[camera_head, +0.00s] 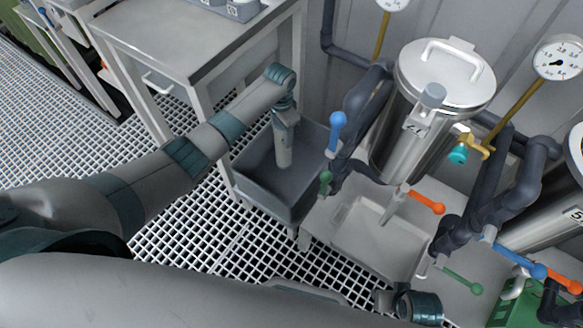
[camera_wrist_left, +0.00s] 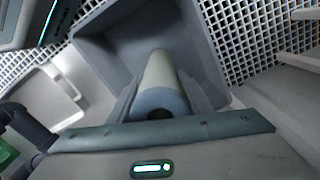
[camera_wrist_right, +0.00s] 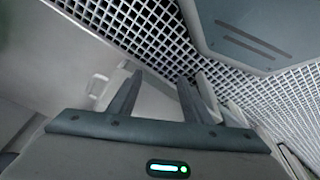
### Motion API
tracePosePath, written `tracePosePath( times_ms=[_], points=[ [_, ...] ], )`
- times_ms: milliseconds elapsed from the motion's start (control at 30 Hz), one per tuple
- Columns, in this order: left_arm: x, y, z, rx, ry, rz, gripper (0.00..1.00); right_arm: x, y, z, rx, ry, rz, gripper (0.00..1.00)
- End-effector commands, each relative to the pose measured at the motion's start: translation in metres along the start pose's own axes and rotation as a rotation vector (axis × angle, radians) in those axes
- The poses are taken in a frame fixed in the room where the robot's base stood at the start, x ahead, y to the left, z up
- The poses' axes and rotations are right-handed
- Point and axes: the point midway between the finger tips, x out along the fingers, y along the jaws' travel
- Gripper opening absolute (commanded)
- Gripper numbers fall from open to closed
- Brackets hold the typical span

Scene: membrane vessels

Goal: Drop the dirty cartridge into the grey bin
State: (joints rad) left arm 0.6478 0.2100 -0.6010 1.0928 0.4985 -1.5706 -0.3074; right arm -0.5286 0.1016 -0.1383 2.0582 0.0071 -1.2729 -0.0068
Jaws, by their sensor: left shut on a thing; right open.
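The dirty cartridge (camera_head: 283,151) is a pale beige tube that hangs nearly upright from my left gripper (camera_head: 285,116). Its lower part is inside the opening of the grey bin (camera_head: 262,201), an open box on the floor grating. The head view does not clearly show whether its lower end touches the bottom. In the left wrist view the fingers are shut on the cartridge (camera_wrist_left: 161,70) near its blue-grey end ring, with the bin (camera_wrist_left: 96,52) around it. My right gripper (camera_wrist_right: 155,92) is open and empty in the right wrist view.
A steel vessel (camera_head: 405,130) with a handled lid stands right of the bin, with dark pipes and coloured valve levers. A shallow pale tray (camera_head: 372,243) lies below it. A steel table (camera_head: 165,45) stands behind left. Open grating (camera_head: 190,245) lies in front of the bin.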

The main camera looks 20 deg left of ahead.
Motion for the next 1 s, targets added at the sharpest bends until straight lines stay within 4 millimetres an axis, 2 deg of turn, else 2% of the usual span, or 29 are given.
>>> tracePosePath(
  times_ms=[200,233,300,733,867,1000],
  points=[
    [-0.001,0.000,0.000,0.000,0.001,-0.001,0.04,0.000,0.000,0.000,0.000,0.000,0.000,0.45],
    [-0.001,0.000,0.000,0.000,0.001,0.000,0.52,0.000,0.000,0.000,0.000,0.000,0.000,0.45],
    [-0.001,0.000,0.000,0.000,0.001,0.000,0.67,0.000,0.000,0.000,0.000,0.000,0.000,0.45],
    [-0.004,0.000,0.000,0.000,0.001,0.000,0.67,-0.001,0.000,-0.001,0.000,0.002,0.000,0.45],
    [-0.014,-0.001,0.000,0.000,0.002,-0.001,0.67,0.003,0.000,0.001,0.000,-0.002,0.000,0.45],
    [-0.034,-0.001,0.000,0.001,0.002,-0.002,0.67,0.012,0.000,0.004,0.000,-0.004,-0.002,0.45]
  ],
)
